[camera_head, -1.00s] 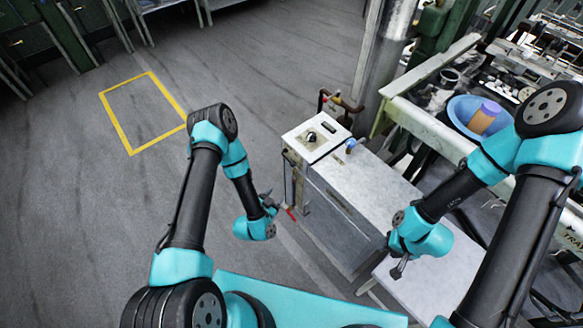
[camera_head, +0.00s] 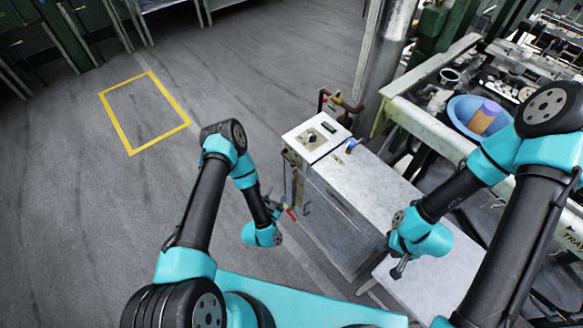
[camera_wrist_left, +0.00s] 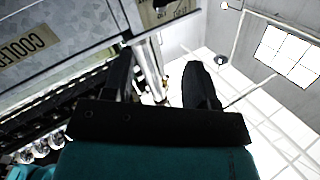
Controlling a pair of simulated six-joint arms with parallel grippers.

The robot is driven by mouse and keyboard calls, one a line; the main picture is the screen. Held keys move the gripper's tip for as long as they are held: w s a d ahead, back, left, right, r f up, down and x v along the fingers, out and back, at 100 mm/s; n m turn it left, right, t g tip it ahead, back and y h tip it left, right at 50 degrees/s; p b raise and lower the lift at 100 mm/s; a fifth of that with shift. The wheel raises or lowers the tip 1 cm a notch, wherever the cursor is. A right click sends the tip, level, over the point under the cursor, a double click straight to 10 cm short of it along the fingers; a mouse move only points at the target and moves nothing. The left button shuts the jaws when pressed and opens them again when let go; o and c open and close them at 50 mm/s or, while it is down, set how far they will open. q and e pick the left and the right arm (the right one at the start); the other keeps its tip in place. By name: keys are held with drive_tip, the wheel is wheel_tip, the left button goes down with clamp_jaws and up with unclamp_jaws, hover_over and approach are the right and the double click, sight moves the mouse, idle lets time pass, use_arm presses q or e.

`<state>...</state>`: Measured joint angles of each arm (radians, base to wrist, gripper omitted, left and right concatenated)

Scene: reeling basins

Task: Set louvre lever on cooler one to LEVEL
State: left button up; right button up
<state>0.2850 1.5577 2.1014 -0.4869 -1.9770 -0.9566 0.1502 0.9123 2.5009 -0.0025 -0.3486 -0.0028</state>
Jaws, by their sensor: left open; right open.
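The cooler (camera_head: 330,205) is a white-topped cabinet right of my left arm. A small red-ended handle (camera_head: 291,214) shows at its left side; I cannot tell for certain that it is the louvre lever. My left gripper (camera_head: 277,204) is open beside that handle; contact cannot be told. The cooler's label plate (camera_wrist_left: 26,43) appears upside down there at upper left. My right gripper (camera_head: 399,269) is open, over the light surface right of the cooler.
A dial panel (camera_head: 312,133) and a blue fitting (camera_head: 352,145) are on the cooler's far top. Red-handled pipes (camera_head: 338,101) stand behind it. A blue basin (camera_head: 474,115) sits on the bench at right. Grey floor with a yellow outlined rectangle (camera_head: 152,149) is free at left.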

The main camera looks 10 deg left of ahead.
sight(292, 166)
use_arm(q)
drive_tip(key=w, duration=0.5)
drive_tip(key=w+d, duration=0.1)
drive_tip(key=w, duration=0.4)
drive_tip(key=w+d, duration=0.1)
drive_tip(key=w, duration=0.4)
drive_tip(key=shift+d, duration=0.25)
drive_tip(key=shift+s, duration=0.1)
drive_tip(key=shift+c, duration=0.3)
drive_tip(key=shift+d, duration=0.1)
clamp_jaws()
